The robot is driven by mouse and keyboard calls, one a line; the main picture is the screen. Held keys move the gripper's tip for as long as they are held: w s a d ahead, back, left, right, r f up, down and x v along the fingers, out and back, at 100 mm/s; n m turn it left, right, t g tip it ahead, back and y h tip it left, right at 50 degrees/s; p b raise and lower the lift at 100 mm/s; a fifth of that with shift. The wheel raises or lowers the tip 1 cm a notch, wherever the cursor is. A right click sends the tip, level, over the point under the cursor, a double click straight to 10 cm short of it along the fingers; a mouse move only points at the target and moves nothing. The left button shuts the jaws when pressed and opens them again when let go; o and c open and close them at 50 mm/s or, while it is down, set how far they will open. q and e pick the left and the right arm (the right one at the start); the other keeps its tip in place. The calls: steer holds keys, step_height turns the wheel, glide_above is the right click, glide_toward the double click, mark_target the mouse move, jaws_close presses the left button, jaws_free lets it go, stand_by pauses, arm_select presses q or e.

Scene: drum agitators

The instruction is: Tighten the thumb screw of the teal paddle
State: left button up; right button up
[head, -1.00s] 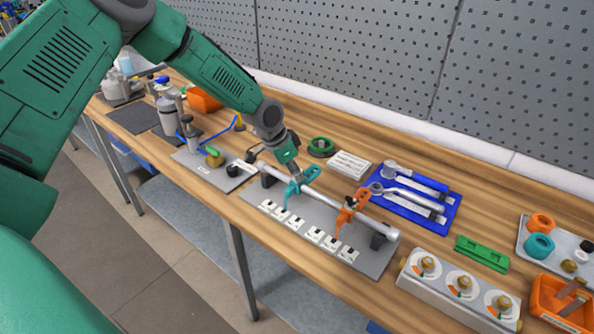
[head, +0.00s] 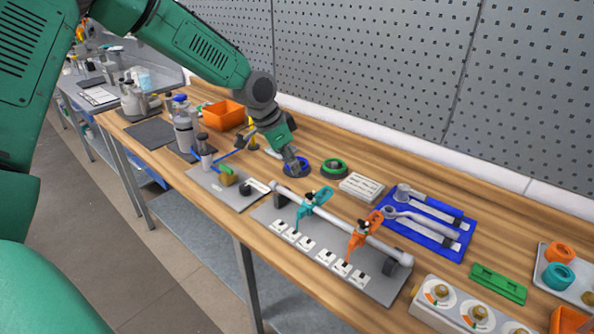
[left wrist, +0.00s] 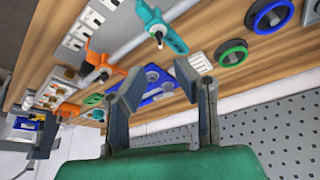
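The teal paddle (head: 314,198) sits on the grey rod (head: 335,220), which lies over a grey base plate (head: 372,284). It also shows at the top of the left wrist view (left wrist: 163,30), with a small dark-tipped screw (left wrist: 158,38) on it. I cannot tell how tight the screw is. An orange paddle (head: 362,234) sits farther right on the rod. My left gripper (head: 296,166) is behind the rod, above a blue ring (head: 308,168), and apart from the teal paddle. Its fingers (left wrist: 160,98) are spread and empty in the left wrist view. My right gripper does not show clearly.
A green ring (head: 334,168) and a white labelled block (head: 361,187) lie behind the rod. A blue tray (head: 445,245) with wrenches is to the right. An orange bin (head: 224,114) and bottles stand left. White switch-like blocks line the plate's front.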

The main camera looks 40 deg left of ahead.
arm_select(q)
steer(key=shift+d+r, duration=0.1)
steer(key=w+r+n+t+b, duration=0.2)
steer(key=w+r+n+t, duration=0.7)
steer(key=n, duration=1)
steer(key=n+g+b, duration=0.2)
steer(key=n+g, duration=0.7)
steer(key=n, duration=0.8)
glide_toward(310, 195)
steer(key=x, duration=0.3)
steer(key=p+x, duration=0.1)
steer(key=x, duration=0.5)
steer(key=shift+w, duration=0.25)
